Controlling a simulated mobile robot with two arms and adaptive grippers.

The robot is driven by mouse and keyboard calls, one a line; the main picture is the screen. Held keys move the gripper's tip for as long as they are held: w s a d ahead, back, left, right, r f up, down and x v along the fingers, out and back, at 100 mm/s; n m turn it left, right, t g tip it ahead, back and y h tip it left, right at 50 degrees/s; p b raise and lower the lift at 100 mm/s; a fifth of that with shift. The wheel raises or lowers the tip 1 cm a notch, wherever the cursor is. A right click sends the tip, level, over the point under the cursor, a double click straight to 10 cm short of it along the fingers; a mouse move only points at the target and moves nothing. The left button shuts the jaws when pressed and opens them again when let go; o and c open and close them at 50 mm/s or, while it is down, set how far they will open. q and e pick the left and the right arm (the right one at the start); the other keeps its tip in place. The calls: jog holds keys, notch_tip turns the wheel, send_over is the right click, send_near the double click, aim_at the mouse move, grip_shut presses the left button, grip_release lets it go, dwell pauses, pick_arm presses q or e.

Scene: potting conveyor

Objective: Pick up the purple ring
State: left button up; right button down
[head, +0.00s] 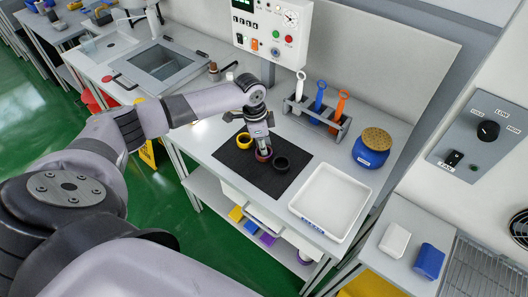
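My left gripper (262,148) points down at the black mat (243,176) on the work table. Its fingertips are at a small dark reddish ring (263,158), which they partly hide. I cannot tell whether the fingers are closed on this ring or only around it. A yellow ring (244,142) lies on the mat just left of the gripper, and a black ring (281,164) lies just right of it. A purple round item (304,259), possibly a ring, is partly hidden on the lower shelf. My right gripper is out of view.
A white tray (297,207) stands right of the mat. Behind it are a rack (331,125) with several coloured tools and a blue jar (370,154) with a tan lid. A control box (272,30) hangs behind the gripper. White and blue blocks are at right.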

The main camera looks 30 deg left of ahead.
pick_arm(q)
grip_shut()
dwell(0.6)
